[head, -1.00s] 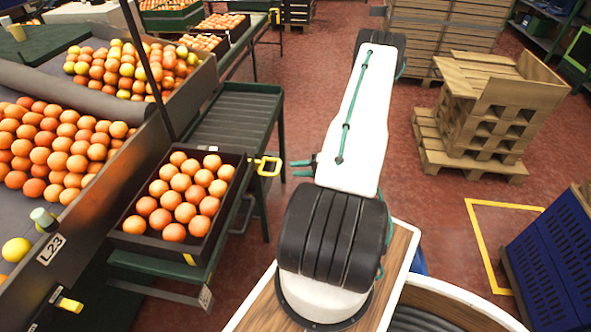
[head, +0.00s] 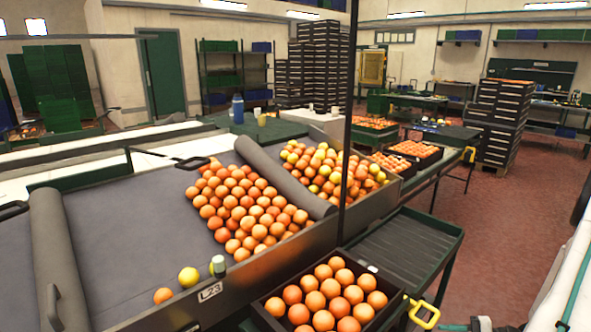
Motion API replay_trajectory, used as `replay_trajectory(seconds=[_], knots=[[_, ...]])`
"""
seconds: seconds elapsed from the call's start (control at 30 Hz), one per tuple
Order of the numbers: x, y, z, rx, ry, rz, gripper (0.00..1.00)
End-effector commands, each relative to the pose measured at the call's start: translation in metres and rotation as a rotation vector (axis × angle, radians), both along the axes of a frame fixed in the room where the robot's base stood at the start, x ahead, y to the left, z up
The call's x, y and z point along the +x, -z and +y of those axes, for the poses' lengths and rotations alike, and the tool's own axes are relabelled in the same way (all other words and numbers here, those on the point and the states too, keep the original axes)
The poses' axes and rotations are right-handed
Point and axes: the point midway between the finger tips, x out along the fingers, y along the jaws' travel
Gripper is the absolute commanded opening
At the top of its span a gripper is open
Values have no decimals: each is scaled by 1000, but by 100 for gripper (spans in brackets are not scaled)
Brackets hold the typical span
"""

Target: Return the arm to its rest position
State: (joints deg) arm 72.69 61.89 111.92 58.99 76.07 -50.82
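My white arm link (head: 572,285) with its teal line shows at the lower right edge of the head view. A small part of my gripper (head: 456,327) shows at the bottom edge, right of the crate of oranges (head: 385,319). One teal finger is visible there; the rest is cut off, so its opening and anything between the fingers cannot be seen. The crate holds several oranges and has a yellow handle (head: 424,313) beside it.
A grey sorting table (head: 110,240) carries piles of oranges, split by a grey roll (head: 285,178). A yellow fruit (head: 188,277) lies apart on it. A green-framed roller stand (head: 410,245) is behind the crate. Red floor (head: 500,230) is open at the right.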

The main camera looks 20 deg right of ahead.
Motion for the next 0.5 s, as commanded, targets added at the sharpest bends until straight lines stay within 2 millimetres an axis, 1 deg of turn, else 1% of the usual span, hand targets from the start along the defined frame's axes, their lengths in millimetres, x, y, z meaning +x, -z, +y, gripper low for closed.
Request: replay_trajectory(seconds=[0.03, 0.17, 0.2, 0.27, 0.3, 0.5], knots=[[3, -18, 8, -3, -53, 31, 34], [9, -64, 34, -19, -199, 136, 34], [10, -80, 44, -32, -247, 170, 34], [11, -103, 58, -60, -319, 222, 34], [12, -117, 69, -82, -365, 254, 34], [8, -185, 117, -239, -565, 398, 34]])
